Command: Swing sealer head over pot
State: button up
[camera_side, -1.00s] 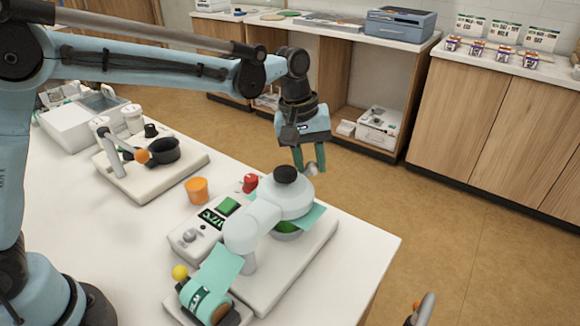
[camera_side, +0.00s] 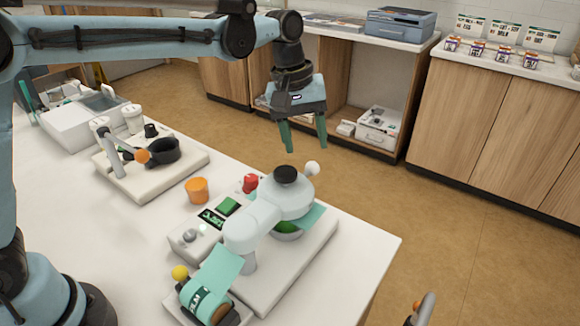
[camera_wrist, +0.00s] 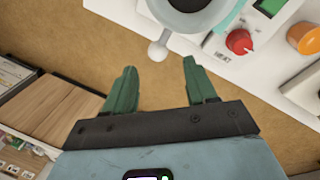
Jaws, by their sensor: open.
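The sealer's white head (camera_side: 290,193) has a black cap on top and sits at the end of a thick white arm (camera_side: 250,230). A pot with green contents (camera_side: 287,228) shows below the head, mostly hidden by it and by teal film (camera_side: 312,216). The head looks to be over the pot; exact centring cannot be told. A white ball handle (camera_side: 312,168) sticks out from the head's far side. My gripper (camera_side: 304,147) is open and empty above this ball, apart from it. In the wrist view the ball (camera_wrist: 158,51) lies between and beyond my open fingertips (camera_wrist: 160,64).
A red knob (camera_side: 250,182), a green button (camera_side: 228,206) and an orange cup (camera_side: 197,190) stand left of the head. A film roll (camera_side: 205,298) is at the front. Another device with a dark ring (camera_side: 165,153) stands at the back left.

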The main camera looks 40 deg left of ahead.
notch_tip(320, 180, up, 6)
jog(key=a, duration=0.1)
jog(key=shift+s+r, duration=0.25)
jog(key=shift+s, duration=0.15)
jog(key=s+a+f+m+t+y, duration=0.1)
jog(key=s+a+f+m+t, duration=0.2)
jog(key=s+a, duration=0.3)
jog(key=s+a+f+m+t, duration=0.3)
jog(key=s+a+f, duration=0.3)
jog(key=s, duration=0.4)
jog(key=shift+s+a+m+y, duration=0.25)
jog(key=shift+s+m+y, duration=0.15)
jog(key=shift+m, duration=0.1)
